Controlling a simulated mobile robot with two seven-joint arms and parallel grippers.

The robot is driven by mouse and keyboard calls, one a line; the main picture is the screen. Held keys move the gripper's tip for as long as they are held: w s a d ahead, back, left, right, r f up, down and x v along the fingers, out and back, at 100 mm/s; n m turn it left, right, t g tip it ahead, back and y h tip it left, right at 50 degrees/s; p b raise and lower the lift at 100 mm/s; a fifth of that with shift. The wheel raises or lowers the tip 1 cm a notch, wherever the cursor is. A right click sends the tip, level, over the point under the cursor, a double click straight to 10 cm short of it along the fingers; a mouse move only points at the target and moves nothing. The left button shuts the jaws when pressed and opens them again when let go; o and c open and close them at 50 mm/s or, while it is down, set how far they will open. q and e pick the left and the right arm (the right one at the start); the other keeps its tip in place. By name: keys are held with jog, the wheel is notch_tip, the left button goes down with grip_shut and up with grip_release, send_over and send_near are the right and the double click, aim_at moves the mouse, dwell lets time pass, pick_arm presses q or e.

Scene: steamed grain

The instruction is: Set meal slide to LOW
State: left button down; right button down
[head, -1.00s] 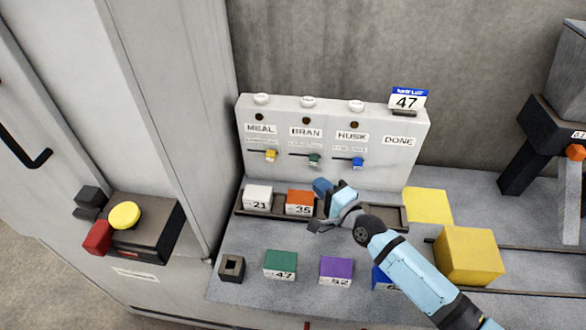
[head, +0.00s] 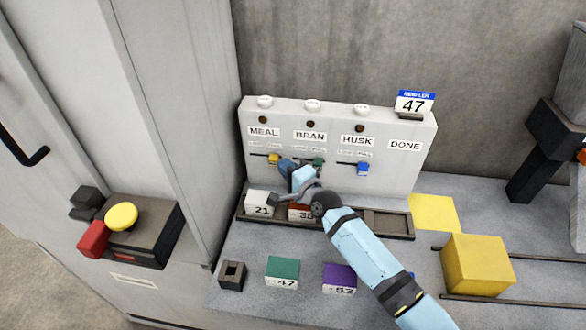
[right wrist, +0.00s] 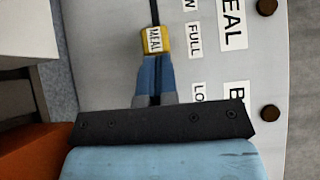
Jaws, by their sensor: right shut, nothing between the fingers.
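The yellow MEAL slide knob (head: 273,159) sits at the right part of its slot on the white panel (head: 425,150), nearer FULL than LOW. My right gripper (head: 284,164) is shut and empty, with its fingertips just right of the knob. In the right wrist view, the blue fingertips (right wrist: 155,68) are against or very close to the yellow knob (right wrist: 155,42); contact is not certain. The slot runs up from the knob there, beside the FULL label (right wrist: 194,39) and a cut-off LOW label. My left gripper is not in view.
The green BRAN knob (head: 318,162) is close right of my gripper, and the blue HUSK knob (head: 363,168) is further right. The white block 21 (head: 259,202) and a partly covered orange block (head: 299,213) stand in the tray below.

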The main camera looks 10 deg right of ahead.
jog(key=a, duration=0.1)
jog(key=w+a, duration=0.1)
jog(key=a, duration=0.1)
jog(key=w+a, duration=0.1)
jog(key=a, duration=0.1)
jog(key=shift+a, duration=0.15)
jog(key=shift+r, duration=0.1)
dwell(0.4)
